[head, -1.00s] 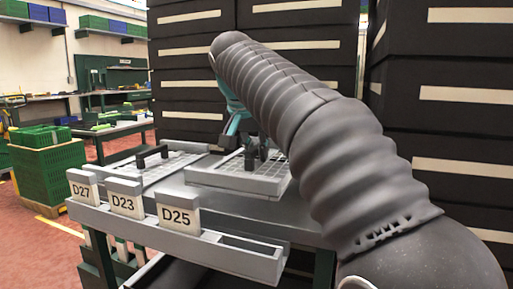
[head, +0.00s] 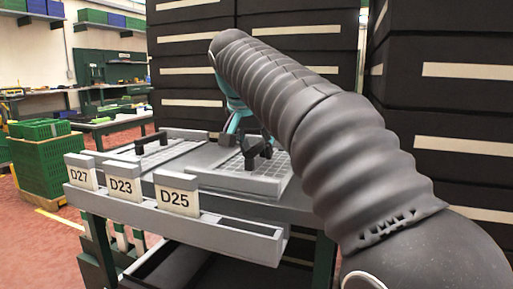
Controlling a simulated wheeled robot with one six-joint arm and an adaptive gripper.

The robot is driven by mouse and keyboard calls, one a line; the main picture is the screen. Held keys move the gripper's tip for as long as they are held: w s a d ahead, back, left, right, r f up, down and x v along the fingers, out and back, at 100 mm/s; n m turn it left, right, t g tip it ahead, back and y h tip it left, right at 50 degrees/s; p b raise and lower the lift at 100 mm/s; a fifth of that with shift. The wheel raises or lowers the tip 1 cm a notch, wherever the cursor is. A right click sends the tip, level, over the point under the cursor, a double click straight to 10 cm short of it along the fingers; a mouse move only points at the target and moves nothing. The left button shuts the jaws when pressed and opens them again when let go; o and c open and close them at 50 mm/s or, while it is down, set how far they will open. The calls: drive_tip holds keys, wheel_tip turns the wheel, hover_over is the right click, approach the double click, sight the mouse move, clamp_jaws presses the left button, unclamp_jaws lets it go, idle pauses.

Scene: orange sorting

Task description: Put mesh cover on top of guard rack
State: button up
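My gripper (head: 255,145) is small and partly hidden by my ribbed arm. It is low over the right-hand mesh cover (head: 222,172), a light grid panel in a grey tray-like frame. A dark handle shows at the fingers, but I cannot tell whether they are closed on it. A second mesh panel (head: 168,154) with a black handle (head: 152,143) lies to the left on the same table. I cannot tell which of the grey frames is the guard rack. The right end of the right-hand frame is hidden behind my arm.
The grey table (head: 300,212) has a shallow front trough (head: 235,235) with labels D27 (head: 82,172), D23 (head: 123,190) and D25 (head: 177,193). Black stacked boxes (head: 190,70) stand close behind and to the right. Green crates (head: 42,165) stand on the floor at left.

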drive_tip(key=v, duration=1.2)
idle(0.4)
